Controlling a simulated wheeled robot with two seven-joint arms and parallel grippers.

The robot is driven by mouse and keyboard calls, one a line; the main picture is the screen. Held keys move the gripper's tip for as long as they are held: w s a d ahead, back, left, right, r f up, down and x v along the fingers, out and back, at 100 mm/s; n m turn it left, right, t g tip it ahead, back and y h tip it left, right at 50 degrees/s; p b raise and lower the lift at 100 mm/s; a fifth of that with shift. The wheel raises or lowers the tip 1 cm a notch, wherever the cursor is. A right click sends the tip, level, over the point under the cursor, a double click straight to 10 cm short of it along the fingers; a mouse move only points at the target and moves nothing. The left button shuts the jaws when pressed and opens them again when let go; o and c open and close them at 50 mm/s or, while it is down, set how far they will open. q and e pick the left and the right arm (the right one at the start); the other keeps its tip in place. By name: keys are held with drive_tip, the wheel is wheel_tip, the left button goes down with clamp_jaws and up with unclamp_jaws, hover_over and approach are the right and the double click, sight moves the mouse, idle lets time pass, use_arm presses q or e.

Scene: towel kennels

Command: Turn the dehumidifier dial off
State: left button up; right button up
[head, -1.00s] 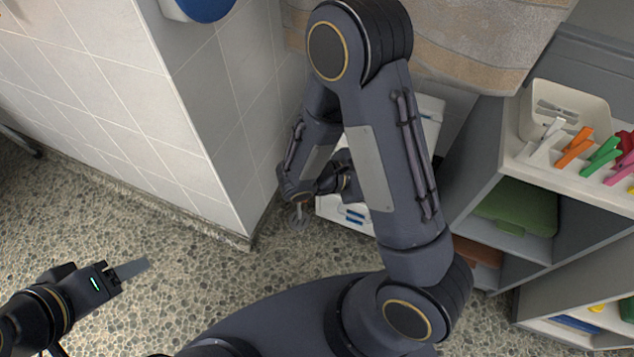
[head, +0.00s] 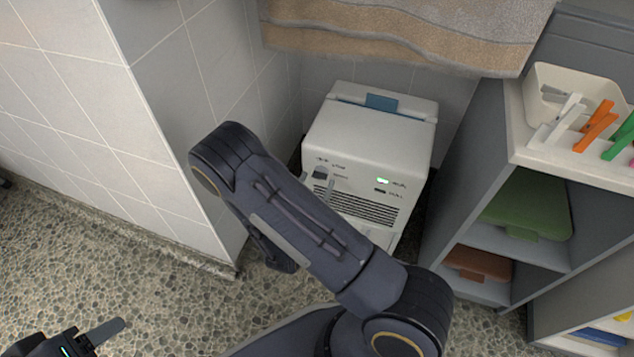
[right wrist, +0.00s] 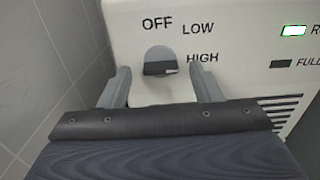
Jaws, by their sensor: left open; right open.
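The white dehumidifier (head: 365,142) stands in the corner between the tiled wall and the shelf. Its grey dial (head: 320,173) is on the upper left of the front face. In the right wrist view the dial (right wrist: 159,60) sits by the labels OFF, LOW and HIGH, with its pale mark at the lower right, towards HIGH. My right gripper (right wrist: 159,86) is open, its fingers either side of and just below the dial, seemingly not touching it. In the head view my forearm mostly hides this gripper. My left gripper (head: 98,334) is open and empty at the lower left, partly cut off.
A green light (head: 383,181) is lit on the dehumidifier's front. A towel (head: 400,35) hangs above. The tiled wall (head: 185,130) is close on the left; pebbled floor is clear.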

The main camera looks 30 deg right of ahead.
drive_tip(key=shift+x, duration=0.8)
drive_tip(key=c, duration=1)
